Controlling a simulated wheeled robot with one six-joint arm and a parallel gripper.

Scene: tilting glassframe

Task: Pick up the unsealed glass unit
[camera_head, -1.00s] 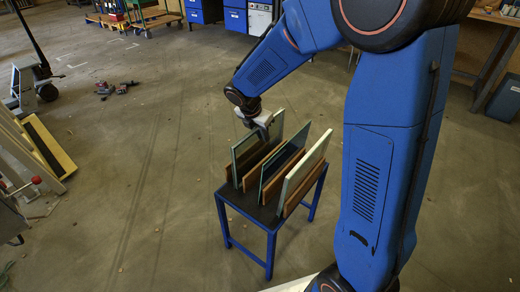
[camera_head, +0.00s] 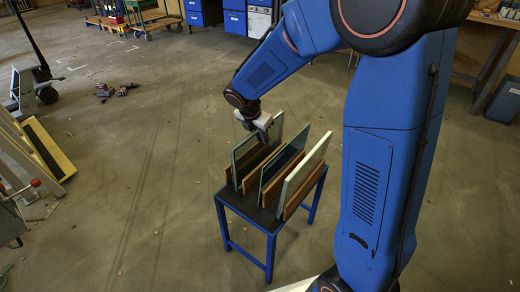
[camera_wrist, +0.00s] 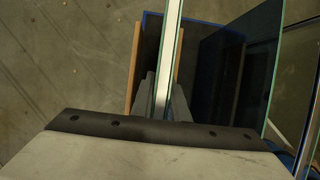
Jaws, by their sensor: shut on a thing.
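Three upright glass units stand side by side in wooden slotted supports on a small blue-legged table (camera_head: 240,207). My gripper (camera_head: 264,131) is at the top edge of the left glass unit (camera_head: 246,154). In the wrist view my gripper (camera_wrist: 163,103) has one finger on each side of that unit's pale edge (camera_wrist: 167,50) and is shut on it. The unit is upright and still appears between its wooden supports. The middle glass unit (camera_head: 281,165) is dark and the right glass unit (camera_head: 305,172) is pale-faced. I cannot tell from the pictures which unit is unsealed.
The middle unit's dark pane (camera_wrist: 240,65) is close to the right of my gripper in the wrist view. The floor around the table is mostly clear. A yellow-edged frame (camera_head: 48,148) and small red items (camera_head: 115,90) are at the left.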

